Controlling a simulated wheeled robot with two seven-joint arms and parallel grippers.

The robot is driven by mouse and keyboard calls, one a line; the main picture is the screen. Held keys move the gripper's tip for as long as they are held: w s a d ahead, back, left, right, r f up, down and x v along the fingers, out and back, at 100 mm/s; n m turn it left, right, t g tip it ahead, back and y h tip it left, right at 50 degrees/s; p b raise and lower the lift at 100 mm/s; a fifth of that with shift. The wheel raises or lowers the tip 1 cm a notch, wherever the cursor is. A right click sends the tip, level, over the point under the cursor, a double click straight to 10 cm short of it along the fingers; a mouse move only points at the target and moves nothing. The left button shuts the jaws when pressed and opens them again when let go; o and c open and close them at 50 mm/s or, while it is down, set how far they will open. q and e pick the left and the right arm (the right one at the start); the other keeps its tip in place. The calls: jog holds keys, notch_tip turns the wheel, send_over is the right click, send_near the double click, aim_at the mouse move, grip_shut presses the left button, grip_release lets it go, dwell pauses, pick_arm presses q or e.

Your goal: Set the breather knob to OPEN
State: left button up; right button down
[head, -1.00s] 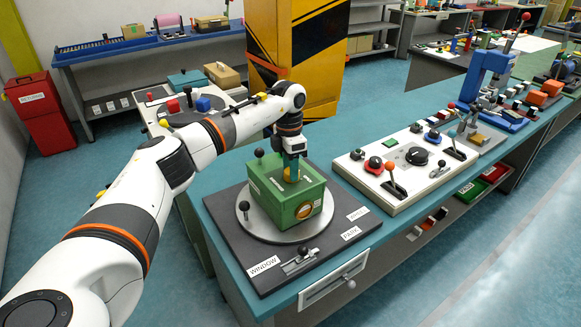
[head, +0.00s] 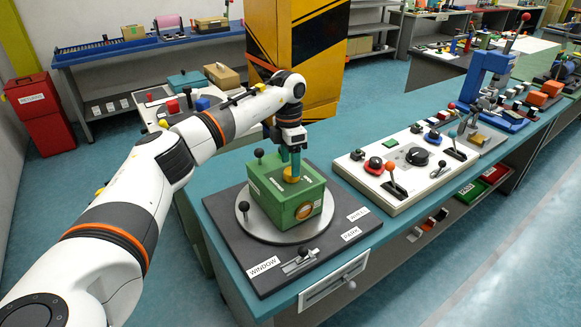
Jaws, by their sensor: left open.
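A green box (head: 285,205) sits on a round grey plate (head: 255,226) on a dark board. My right gripper is not in view.
The board (head: 218,212) carries WINDOW and PARK labels and a small lever (head: 302,254) at its front. Black ball-topped levers rise at the box's left side. A white control panel (head: 365,177) stands to the right on the bench. Bare teal bench top lies behind the board.

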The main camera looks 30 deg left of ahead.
aim_at(289, 169)
pick_arm(q)
notch_tip(289, 169, up, 10)
jog(key=b, duration=0.1)
jog(key=shift+w+a+b, duration=0.15)
jog(key=shift+a+b, duration=0.1)
jog(key=shift+b, duration=0.1)
jog(key=shift+f, duration=0.1)
dwell(0.4)
